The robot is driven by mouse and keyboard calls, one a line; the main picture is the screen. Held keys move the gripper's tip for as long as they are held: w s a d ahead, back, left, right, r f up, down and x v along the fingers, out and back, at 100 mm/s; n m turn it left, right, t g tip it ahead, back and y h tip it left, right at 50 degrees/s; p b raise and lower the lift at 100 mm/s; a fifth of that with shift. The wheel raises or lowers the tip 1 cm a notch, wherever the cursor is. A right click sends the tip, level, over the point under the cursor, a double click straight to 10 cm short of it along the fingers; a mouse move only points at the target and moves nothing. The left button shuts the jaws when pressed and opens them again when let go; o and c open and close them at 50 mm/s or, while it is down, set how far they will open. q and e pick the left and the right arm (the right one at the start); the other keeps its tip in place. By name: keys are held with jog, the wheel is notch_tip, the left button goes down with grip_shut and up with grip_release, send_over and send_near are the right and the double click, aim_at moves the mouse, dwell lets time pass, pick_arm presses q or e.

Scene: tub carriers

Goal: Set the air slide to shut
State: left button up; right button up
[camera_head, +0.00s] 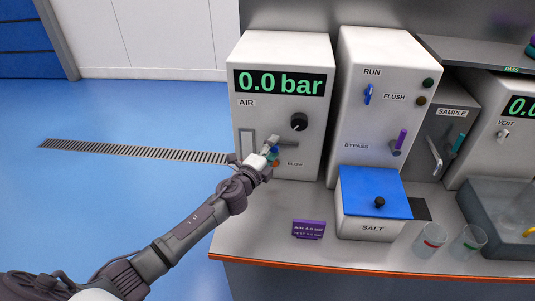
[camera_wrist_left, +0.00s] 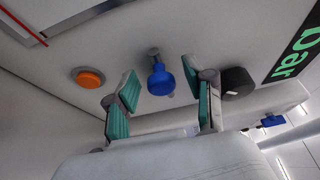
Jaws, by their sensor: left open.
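The AIR cabinet (camera_head: 316,165) reads 0.0 bar. A framed upright slot (camera_head: 247,143) sits under its AIR label, left of my gripper. My left gripper (camera_head: 274,147) is in front of the cabinet's lower front, and covers part of it. In the left wrist view its two green-padded fingers are open (camera_wrist_left: 163,97). A blue knob (camera_wrist_left: 161,79) on a short stem stands between and beyond the fingertips, with gaps on both sides. I cannot tell how it relates to the slot. My right gripper is not in view.
An orange button (camera_wrist_left: 89,77) and a black round knob (camera_wrist_left: 237,82) flank the blue knob closely. The RUN cabinet (camera_head: 385,75) and blue-lidded SALT box (camera_head: 375,190) stand to the right. A purple sign (camera_head: 308,229) stands on the counter. Open floor lies left.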

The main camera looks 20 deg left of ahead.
pick_arm(q)
jog(key=s+a, duration=0.1)
jog(key=s, duration=1)
jog(key=shift+s+a, duration=0.25)
jog(key=shift+s, duration=0.15)
